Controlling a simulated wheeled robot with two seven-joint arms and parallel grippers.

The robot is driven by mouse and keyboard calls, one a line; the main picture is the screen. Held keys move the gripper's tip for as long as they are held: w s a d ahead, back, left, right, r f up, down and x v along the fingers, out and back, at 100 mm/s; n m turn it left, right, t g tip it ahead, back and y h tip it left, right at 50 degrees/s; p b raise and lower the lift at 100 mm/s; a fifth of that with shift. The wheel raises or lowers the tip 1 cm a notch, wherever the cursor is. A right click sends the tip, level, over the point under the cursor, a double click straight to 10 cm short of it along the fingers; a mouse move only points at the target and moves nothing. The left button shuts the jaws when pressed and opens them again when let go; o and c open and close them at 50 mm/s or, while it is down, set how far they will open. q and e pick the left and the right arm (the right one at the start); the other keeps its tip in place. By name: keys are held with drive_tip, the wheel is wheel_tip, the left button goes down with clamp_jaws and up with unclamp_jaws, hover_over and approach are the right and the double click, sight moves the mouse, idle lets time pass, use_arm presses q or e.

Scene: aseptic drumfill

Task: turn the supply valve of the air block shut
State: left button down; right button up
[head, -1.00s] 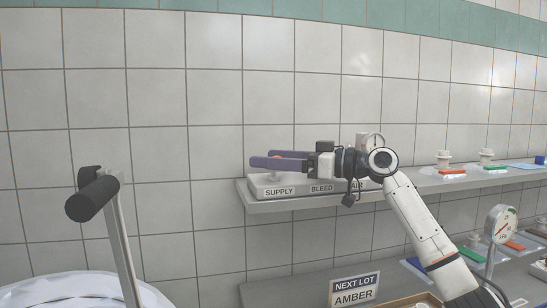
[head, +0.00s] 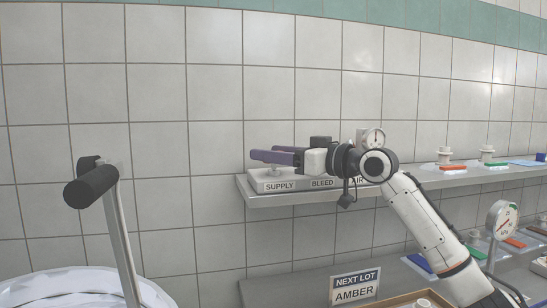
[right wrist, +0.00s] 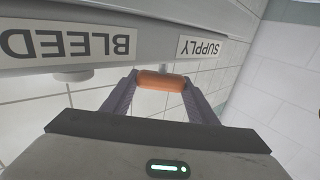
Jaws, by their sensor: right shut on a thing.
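The air block (head: 258,184) is a pale block on the wall shelf, with labels SUPPLY (head: 280,186), BLEED (head: 322,183) and a partly covered AIR. My right gripper (head: 272,156) has purple fingers over the SUPPLY end. In the right wrist view it is shut on an orange cylindrical handle (right wrist: 161,80), close to the SUPPLY label (right wrist: 202,47), which appears upside down there. In the head view the handle is hidden by the fingers, and the valve's angle cannot be told. My left gripper is not in view.
A round gauge (head: 374,138) stands behind my right wrist. The shelf (head: 410,180) continues right with white fittings and coloured pieces. Below are a NEXT LOT AMBER sign (head: 354,289) and another gauge (head: 502,220). A black-gripped metal lever (head: 92,187) stands at left.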

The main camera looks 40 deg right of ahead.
drive_tip(key=h, duration=0.1)
drive_tip(key=m+h, duration=0.1)
drive_tip(key=shift+a+r+m+h+p, duration=0.15)
drive_tip(key=shift+m+h+p, duration=0.15)
drive_tip(key=shift+h+p, duration=0.1)
drive_tip(key=m+h+p, duration=0.1)
drive_tip(key=m+h, duration=0.1)
drive_tip(key=h, duration=0.1)
drive_tip(key=shift+r+m+h+p, duration=0.1)
drive_tip(key=shift+m+h+p, duration=0.2)
drive_tip(key=shift+h+p, duration=0.1)
drive_tip(key=m+g+h+p, duration=0.1)
drive_tip(key=m+h, duration=0.1)
drive_tip(key=h, duration=0.1)
drive_tip(key=shift+f+m+g+h+p, duration=0.2)
drive_tip(key=shift+m+g+h+p, duration=0.3)
drive_tip(key=shift+m+h+p, duration=0.4)
drive_tip(key=shift+h, duration=0.4)
drive_tip(key=shift+f, duration=0.1)
drive_tip(key=o, duration=1)
drive_tip(key=shift+o, duration=0.2)
